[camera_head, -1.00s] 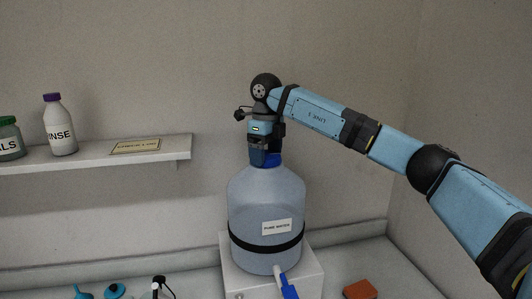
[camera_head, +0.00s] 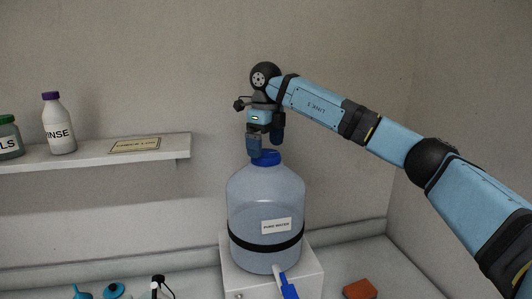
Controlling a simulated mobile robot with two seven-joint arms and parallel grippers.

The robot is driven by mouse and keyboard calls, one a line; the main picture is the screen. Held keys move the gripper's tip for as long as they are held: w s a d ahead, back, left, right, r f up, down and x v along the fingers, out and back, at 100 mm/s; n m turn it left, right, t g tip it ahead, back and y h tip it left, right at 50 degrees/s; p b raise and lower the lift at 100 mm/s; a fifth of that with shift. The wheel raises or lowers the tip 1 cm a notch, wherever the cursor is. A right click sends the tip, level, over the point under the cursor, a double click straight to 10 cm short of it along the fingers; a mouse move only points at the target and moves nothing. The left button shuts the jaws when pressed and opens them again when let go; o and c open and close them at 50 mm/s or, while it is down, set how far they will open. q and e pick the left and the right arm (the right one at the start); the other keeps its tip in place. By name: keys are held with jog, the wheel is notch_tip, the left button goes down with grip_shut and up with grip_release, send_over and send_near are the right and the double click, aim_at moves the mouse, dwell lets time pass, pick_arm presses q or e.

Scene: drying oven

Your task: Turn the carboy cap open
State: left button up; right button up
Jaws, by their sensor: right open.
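The carboy (camera_head: 265,203) is a large translucent blue bottle with a "PURE WATER" label and a black strap. It stands upright on a white box. Its blue cap (camera_head: 267,158) sits on the neck. My left gripper is not in view.
A wall shelf (camera_head: 175,151) at the left holds a white "RINSE" bottle (camera_head: 59,125), a green-capped bottle (camera_head: 9,138) and a sign. An orange block (camera_head: 360,289) lies at the right.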

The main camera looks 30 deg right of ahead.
aim_at(266, 153)
notch_tip(266, 153, up, 11)
jog(key=shift+r, duration=0.2)
dwell(0.6)
